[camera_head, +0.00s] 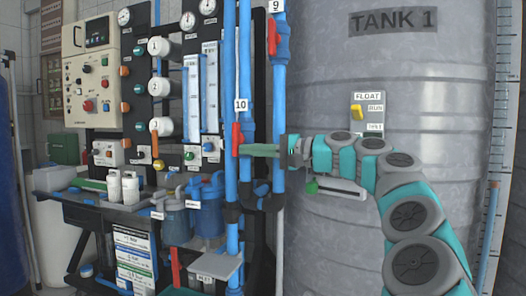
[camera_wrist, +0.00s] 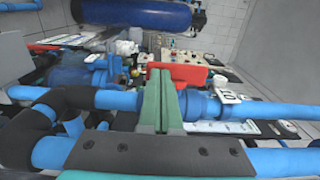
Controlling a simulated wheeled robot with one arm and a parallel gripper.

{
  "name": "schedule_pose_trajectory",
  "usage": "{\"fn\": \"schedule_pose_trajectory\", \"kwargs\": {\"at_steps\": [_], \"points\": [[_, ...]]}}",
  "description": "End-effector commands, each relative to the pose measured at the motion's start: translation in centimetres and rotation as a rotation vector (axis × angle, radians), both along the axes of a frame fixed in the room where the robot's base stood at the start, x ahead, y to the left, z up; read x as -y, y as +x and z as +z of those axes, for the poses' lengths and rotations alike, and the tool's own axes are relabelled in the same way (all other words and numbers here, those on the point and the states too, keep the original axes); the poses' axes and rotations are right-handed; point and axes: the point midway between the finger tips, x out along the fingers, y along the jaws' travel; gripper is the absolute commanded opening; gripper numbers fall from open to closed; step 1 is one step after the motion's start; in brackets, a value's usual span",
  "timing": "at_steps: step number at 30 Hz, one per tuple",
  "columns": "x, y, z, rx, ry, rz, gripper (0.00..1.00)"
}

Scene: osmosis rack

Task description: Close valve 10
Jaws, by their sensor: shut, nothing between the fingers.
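Valve 10 has a red lever handle (camera_head: 236,139) on a blue vertical pipe, just below its white "10" label (camera_head: 241,105). The handle lies along the pipe. In the wrist view, turned sideways, the red handle (camera_wrist: 190,74) runs parallel to the blue pipe, with the label (camera_wrist: 229,97) to its right. My gripper (camera_head: 245,150) reaches in from the right at the handle's lower part. Its green fingers (camera_wrist: 159,75) are shut together with nothing between them. Their tips overlap the handle's left end in the wrist view; I cannot tell whether they touch it.
Another red handle (camera_head: 272,35) sits on the neighbouring pipe under label 9. The grey tank (camera_head: 430,100) stands close on the right, with a yellow float switch (camera_head: 357,111). Gauges, flow meters and a beige control box (camera_head: 91,70) fill the rack on the left.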

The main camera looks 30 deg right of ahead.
Motion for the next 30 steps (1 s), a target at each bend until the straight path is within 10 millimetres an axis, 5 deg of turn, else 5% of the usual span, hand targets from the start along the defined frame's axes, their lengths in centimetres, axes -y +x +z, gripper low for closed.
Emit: {"fn": "schedule_pose_trajectory", "kwargs": {"at_steps": [30], "points": [[-1.0, 1.2, -1.3, 0.105, 0.082, 0.002, 0.00]]}}
